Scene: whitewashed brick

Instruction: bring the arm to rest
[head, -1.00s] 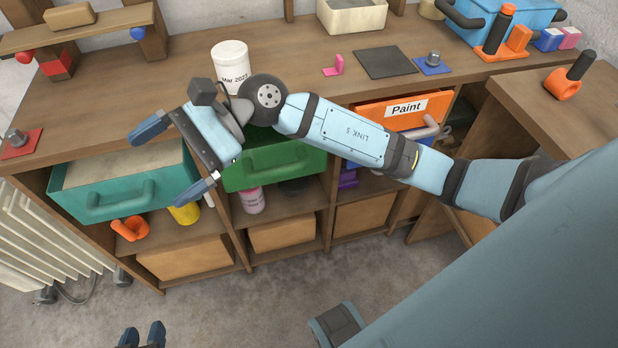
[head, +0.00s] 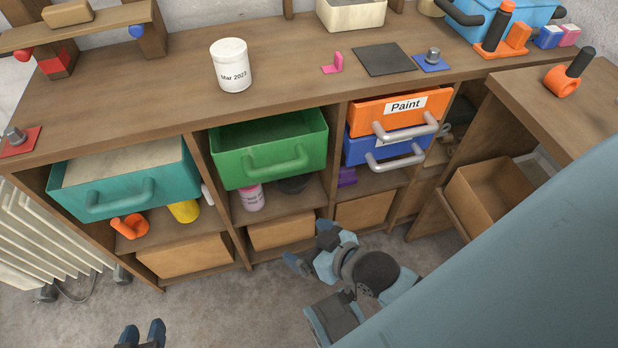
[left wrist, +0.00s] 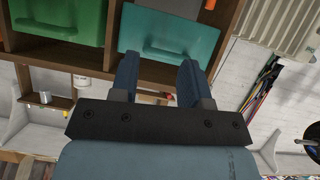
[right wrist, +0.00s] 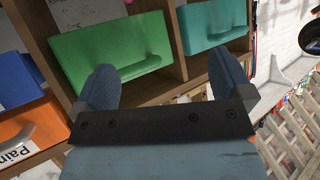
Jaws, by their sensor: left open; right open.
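My right gripper (head: 307,242) is open and empty, low over the floor in front of the shelf unit. My left gripper (head: 143,330) shows only as dark blue fingertips at the bottom edge of the head view. In the left wrist view its fingers (left wrist: 159,62) are apart and empty. The rest of the left arm is out of the head view.
The workbench (head: 290,70) carries a white tub (head: 231,66). Below it are a teal bin (head: 125,190), a green bin (head: 270,150), an orange Paint drawer (head: 385,108) and a blue drawer (head: 375,148). A radiator (head: 50,250) stands at left. The floor (head: 225,310) between my grippers is clear.

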